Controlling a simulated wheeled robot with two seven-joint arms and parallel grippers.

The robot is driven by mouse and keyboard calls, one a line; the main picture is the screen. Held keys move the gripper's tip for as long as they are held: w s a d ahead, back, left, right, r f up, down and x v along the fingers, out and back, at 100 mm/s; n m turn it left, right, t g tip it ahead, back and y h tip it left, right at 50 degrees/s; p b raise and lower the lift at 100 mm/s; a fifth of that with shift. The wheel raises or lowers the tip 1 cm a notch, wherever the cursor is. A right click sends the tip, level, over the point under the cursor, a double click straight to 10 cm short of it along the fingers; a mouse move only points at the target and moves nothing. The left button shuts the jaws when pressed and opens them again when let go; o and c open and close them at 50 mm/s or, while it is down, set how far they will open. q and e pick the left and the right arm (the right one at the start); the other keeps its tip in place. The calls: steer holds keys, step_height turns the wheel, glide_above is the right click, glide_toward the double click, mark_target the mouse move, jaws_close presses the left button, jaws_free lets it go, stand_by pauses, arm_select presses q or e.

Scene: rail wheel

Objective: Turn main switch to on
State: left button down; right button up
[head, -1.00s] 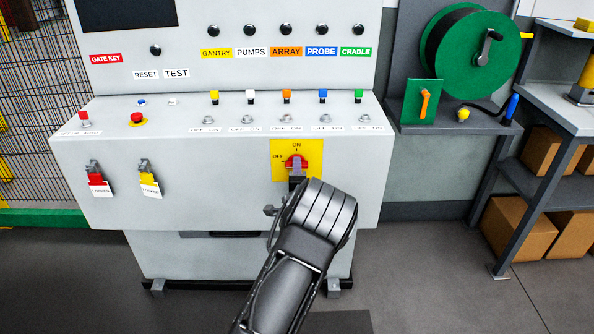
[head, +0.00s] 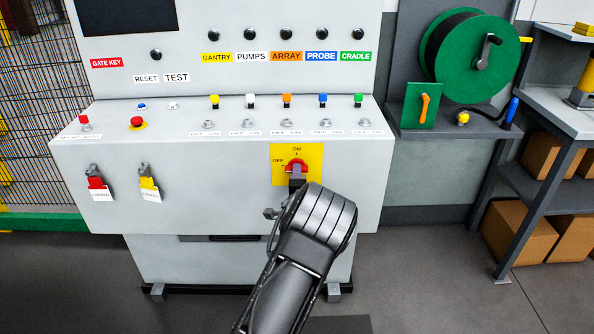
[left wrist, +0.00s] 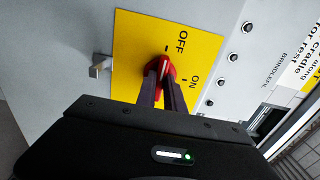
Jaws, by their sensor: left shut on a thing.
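The main switch is a red rotary knob (head: 297,166) on a yellow plate (head: 315,153) on the front of the grey console. OFF is printed left of the knob and ON above it. My left gripper (head: 297,175) reaches it from below and in front. In the left wrist view, the two dark fingers (left wrist: 164,84) are shut on the red knob (left wrist: 166,67), one on each side. A white mark on the knob appears to point toward OFF. Part of the knob is hidden by the fingers. My right gripper is not in view.
A small metal latch (left wrist: 100,66) sticks out beside the yellow plate. Red (head: 97,182) and yellow (head: 148,182) tagged locks hang at the left of the console. Small toggles and coloured buttons line the sloped panel above. A green reel (head: 462,55) stands at the right.

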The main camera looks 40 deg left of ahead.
arm_select(q)
steer(key=shift+d+m, duration=0.15)
steer(key=shift+m, duration=0.75)
steer(key=m, duration=0.2)
steer(key=shift+m, duration=0.4)
steer(key=shift+f+m+b, duration=0.2)
steer(key=shift+m+b, duration=0.1)
steer(key=shift+m, duration=1.9)
steer(key=shift+r, duration=0.15)
